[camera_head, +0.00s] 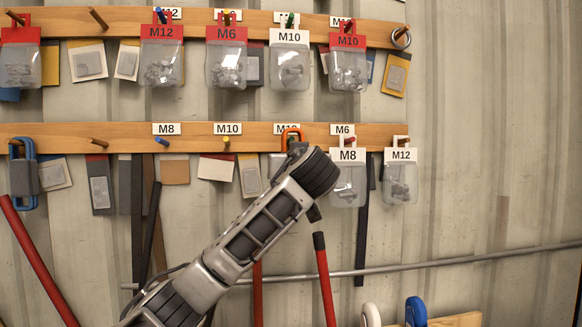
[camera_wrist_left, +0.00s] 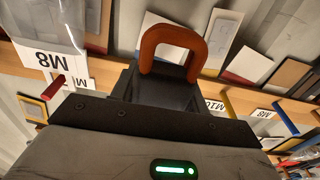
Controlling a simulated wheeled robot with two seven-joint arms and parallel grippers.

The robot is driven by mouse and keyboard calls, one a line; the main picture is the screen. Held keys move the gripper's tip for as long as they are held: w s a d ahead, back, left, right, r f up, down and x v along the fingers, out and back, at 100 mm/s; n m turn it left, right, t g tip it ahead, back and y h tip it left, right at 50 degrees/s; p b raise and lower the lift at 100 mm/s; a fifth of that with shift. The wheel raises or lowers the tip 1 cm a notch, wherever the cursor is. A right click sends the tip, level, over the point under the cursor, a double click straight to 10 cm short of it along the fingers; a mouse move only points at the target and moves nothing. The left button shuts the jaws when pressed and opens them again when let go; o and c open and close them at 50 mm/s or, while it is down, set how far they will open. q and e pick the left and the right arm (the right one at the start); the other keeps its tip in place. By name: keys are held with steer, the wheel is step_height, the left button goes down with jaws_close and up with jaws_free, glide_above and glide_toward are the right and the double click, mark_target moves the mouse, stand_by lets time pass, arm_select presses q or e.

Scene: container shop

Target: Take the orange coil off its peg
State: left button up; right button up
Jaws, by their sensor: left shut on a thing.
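The orange coil (camera_head: 291,133) is a rounded loop at the lower wooden rail, in front of a white label partly hidden behind it. It shows large in the left wrist view (camera_wrist_left: 174,37), its lower part between the dark fingers. My left gripper (camera_head: 297,150) reaches up from below and is shut on the coil. The gripper also shows in the wrist view (camera_wrist_left: 170,72). The coil's lower part and its peg are hidden by the gripper, so I cannot tell whether the coil is still around the peg. My right gripper is not in view.
Clear M8 (camera_head: 348,180) and M12 (camera_head: 401,178) packs hang just right of my gripper. More packs hang on the upper rail (camera_head: 200,28). A blue coil (camera_head: 25,172) hangs far left. Red-handled bars and a grey rod (camera_head: 450,261) lie below. The wall at right is clear.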

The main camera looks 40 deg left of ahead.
arm_select(q)
steer(key=shift+d, duration=0.1)
steer(key=shift+b+v, duration=0.9)
steer(key=shift+v, duration=1.5)
